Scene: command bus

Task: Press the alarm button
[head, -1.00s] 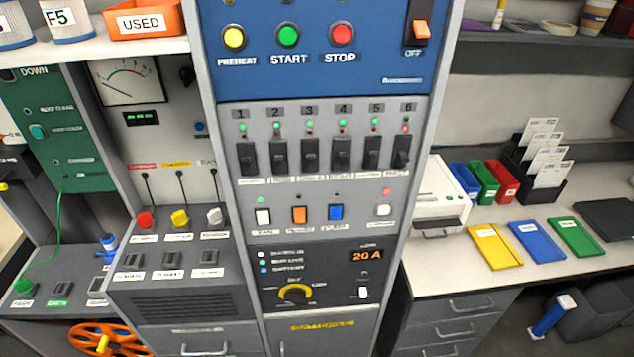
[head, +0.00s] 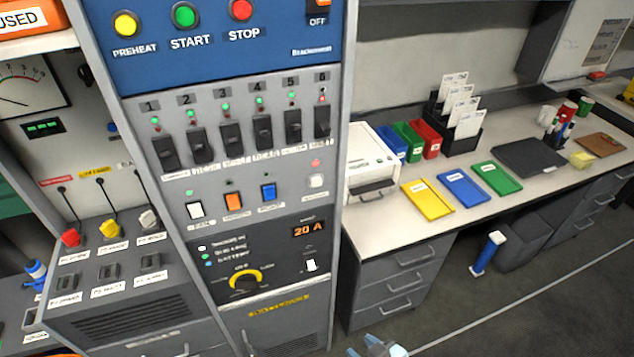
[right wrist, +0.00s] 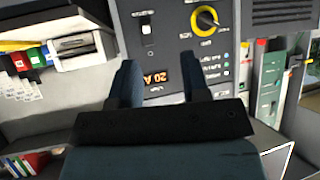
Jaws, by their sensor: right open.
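No label in view clearly reads as alarm. The grey panel carries a white rocker button (head: 316,181) under a lit red lamp (head: 315,163), at the right end of the row below the breakers; its label is too small to read. A red object (head: 598,75) sits on the far-right wall ledge, too small to identify. My right gripper (head: 378,346) just enters the bottom edge of the head view, below the panel and right of it. In the right wrist view it (right wrist: 158,76) is open and empty, facing the upside-down 20 A display (right wrist: 156,77). My left gripper is out of view.
The blue panel (head: 215,60) has PREHEAT, START and STOP buttons. Several black breakers (head: 230,139) run below it. A printer (head: 370,165) and coloured folders (head: 461,188) lie on the bench (head: 390,237) at right. Floor (head: 480,310) shows in front of the drawers.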

